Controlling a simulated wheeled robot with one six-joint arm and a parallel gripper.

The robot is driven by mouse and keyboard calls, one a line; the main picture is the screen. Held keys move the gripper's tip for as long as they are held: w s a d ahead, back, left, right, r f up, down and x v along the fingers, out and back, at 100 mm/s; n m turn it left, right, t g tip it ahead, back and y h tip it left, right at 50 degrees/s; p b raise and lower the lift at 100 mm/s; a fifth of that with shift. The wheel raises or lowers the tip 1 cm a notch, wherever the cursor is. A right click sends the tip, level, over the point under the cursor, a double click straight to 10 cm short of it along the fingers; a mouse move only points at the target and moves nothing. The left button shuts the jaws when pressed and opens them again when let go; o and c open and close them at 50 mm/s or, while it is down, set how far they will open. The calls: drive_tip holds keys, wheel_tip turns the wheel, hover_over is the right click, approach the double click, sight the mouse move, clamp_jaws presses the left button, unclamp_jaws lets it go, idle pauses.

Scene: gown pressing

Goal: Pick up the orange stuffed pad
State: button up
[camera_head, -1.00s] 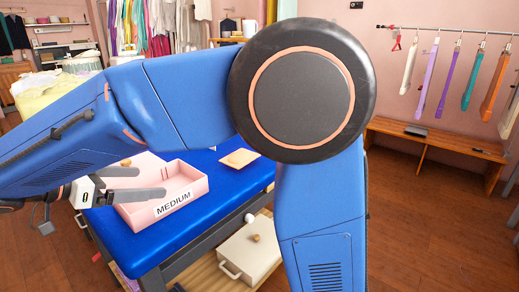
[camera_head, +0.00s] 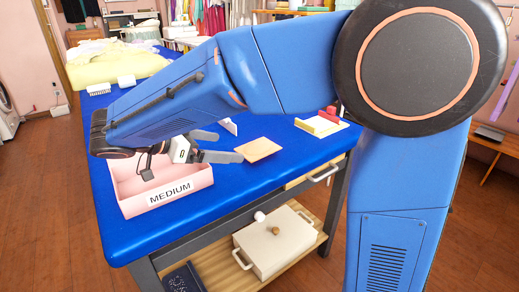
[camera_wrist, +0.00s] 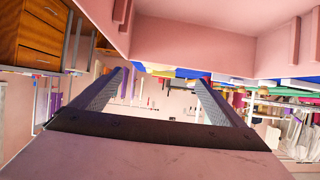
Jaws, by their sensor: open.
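No clearly orange stuffed pad shows. A flat tan-orange square (camera_head: 258,150) lies on the blue table, right of the pink MEDIUM box; I cannot tell whether it is the pad. My gripper (camera_head: 229,146) is open and empty, its fingers pointing right between the box and the square in the head view. I cannot tell its exact height. In the wrist view my gripper (camera_wrist: 160,78) shows two spread fingers with nothing between them. Part of the pink box's inside is hidden behind my wrist.
The pink MEDIUM box (camera_head: 140,208) stands on the near left of the blue table (camera_head: 235,190). A cream tray with a red item (camera_head: 322,124) stands farther right. A white lidded box (camera_head: 275,245) sits on the shelf below. Yellow cloth (camera_head: 115,62) lies at the far end.

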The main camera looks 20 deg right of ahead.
sight(249, 147)
drive_tip(key=x, duration=0.6)
drive_tip(key=shift+d+f, duration=0.1)
drive_tip(key=shift+d, duration=0.1)
drive_tip(key=shift+r+x, duration=0.15)
drive_tip(key=shift+x, duration=1.15)
drive_tip(key=shift+r+x, duration=0.15)
drive_tip(key=shift+x, duration=1.15)
drive_tip(key=shift+w+d, duration=0.1)
drive_tip(key=c, duration=1.1)
